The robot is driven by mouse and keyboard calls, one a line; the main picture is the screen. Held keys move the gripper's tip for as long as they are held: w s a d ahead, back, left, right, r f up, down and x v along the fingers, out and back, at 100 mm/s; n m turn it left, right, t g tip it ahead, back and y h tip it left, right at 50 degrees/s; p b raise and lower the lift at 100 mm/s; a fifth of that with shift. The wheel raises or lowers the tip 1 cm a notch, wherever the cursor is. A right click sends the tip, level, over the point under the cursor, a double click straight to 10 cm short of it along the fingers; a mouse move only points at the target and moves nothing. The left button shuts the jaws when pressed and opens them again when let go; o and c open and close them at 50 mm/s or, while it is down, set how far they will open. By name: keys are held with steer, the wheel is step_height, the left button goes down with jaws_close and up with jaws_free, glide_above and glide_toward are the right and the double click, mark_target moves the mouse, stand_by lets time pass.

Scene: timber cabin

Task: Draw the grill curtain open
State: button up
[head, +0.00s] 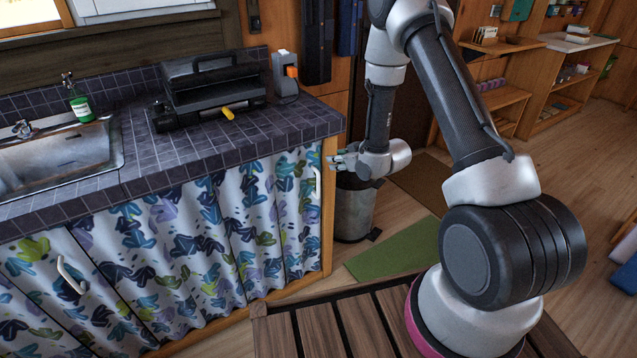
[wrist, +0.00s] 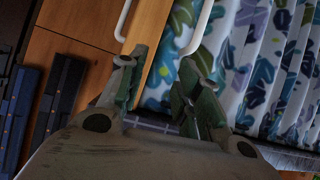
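The patterned curtain (head: 215,240) hangs closed in folds below the dark tiled counter, under the black grill (head: 212,92). A white upright handle (head: 317,188) is at its right edge. My gripper (head: 334,161) is beside the counter's right end, close to this handle and slightly above it. In the wrist view, my gripper (wrist: 160,85) has its two fingers apart with nothing held between them. A white handle (wrist: 201,28) lies just beyond the fingertips, in front of the curtain (wrist: 240,65). Whether a finger touches it, I cannot tell.
A second white handle (head: 70,275) is on the curtain's left part. The sink (head: 60,158) and a green bottle (head: 80,105) are at the left. A metal bin (head: 354,208) stands on the floor below my gripper. A green mat (head: 395,250) lies beside it.

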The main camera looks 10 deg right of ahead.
step_height(320, 180, down, 8)
steer(key=s+a+y, duration=0.2)
steer(key=s+a, duration=0.1)
glide_above(318, 197)
steer(key=f, duration=0.2)
steer(key=shift+w+d+f+t, duration=0.15)
steer(key=shift+w+f+t, duration=0.15)
steer(key=shift+f+t, duration=0.1)
jaws_close()
